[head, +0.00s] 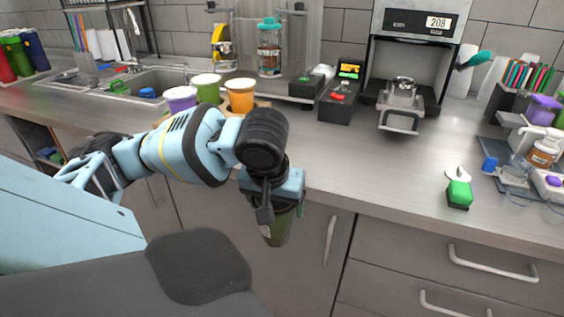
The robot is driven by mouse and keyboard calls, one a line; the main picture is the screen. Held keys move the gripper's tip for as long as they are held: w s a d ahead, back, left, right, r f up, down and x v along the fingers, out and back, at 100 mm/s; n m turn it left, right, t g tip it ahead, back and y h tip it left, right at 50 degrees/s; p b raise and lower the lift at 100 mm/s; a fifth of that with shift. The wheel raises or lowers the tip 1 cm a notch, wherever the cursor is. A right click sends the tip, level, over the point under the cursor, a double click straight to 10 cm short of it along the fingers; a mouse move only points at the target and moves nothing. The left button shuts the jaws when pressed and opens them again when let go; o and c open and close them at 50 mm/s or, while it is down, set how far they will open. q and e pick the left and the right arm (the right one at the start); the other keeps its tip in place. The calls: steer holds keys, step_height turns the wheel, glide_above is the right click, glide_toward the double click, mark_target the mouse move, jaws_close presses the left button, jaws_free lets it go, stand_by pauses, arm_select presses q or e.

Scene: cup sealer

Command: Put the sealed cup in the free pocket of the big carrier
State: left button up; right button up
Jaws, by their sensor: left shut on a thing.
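My left gripper (277,205) is shut on a dark green cup (276,232). The cup's top is hidden by the gripper. On the counter behind my left arm stand a purple cup (181,100), a green cup (207,90) and an orange cup (240,97), all with pale lids. A strip of a brown carrier (263,103) shows beside the orange cup. My arm hides most of the carrier, and I cannot see a free pocket. My right gripper is not in view.
A sink (160,80) lies at the back left. A machine with a display (418,50) stands at the back, right of a black box (338,100). The middle counter is clear.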

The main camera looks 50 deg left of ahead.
arm_select(q)
steer(key=w+d+m+h, duration=0.2)
steer(key=d+m, duration=0.4)
steer(key=d, duration=1)
steer(key=shift+w+m+t, duration=0.3)
steer(key=shift+w+m, duration=0.05)
steer(key=shift+m, duration=0.05)
steer(key=shift+f, duration=0.1)
